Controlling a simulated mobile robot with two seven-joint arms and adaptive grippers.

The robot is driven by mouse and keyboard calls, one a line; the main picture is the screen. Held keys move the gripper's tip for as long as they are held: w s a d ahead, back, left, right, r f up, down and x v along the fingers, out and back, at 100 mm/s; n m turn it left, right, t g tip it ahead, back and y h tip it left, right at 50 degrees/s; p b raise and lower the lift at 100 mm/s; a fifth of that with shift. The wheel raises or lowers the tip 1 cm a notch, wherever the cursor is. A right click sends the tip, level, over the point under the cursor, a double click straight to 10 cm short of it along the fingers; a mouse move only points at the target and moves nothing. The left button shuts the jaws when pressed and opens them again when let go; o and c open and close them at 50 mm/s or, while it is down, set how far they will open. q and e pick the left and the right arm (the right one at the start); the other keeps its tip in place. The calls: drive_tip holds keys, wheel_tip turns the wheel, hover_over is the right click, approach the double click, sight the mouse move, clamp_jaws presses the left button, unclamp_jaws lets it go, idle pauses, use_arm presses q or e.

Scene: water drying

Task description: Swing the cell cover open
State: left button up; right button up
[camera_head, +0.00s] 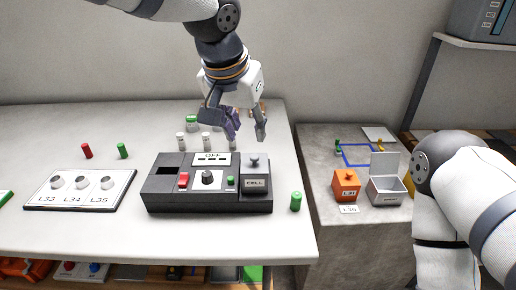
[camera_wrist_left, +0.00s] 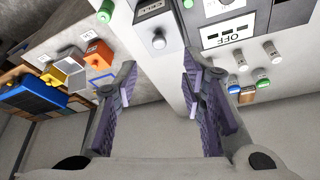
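The black instrument box (camera_head: 160,190) stands on the white table. Its cell cover (camera_head: 255,166), at the box's right end, is a grey block top with a round knob, and it sits closed above the "CELL" label. In the left wrist view the cell cover (camera_wrist_left: 146,30) shows with its pale knob between and beyond the fingers. My left gripper (camera_head: 246,136) is open and empty, above and behind the cover, with its fingers apart and not touching the knob. It also shows in the left wrist view (camera_wrist_left: 160,70). My right gripper is out of view.
A green-capped vial (camera_head: 296,201) stands close right of the box. Several grey vials (camera_head: 181,142) stand behind it. A panel labelled L33 to L35 (camera_head: 80,202) lies left. On the right stand holds an orange box (camera_head: 346,184) and an open grey box (camera_head: 386,192).

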sight(254, 156)
use_arm(q)
drive_tip(key=b+x, duration=0.1)
drive_tip(key=x, duration=0.8)
drive_tip(key=shift+f, duration=0.1)
clamp_jaws()
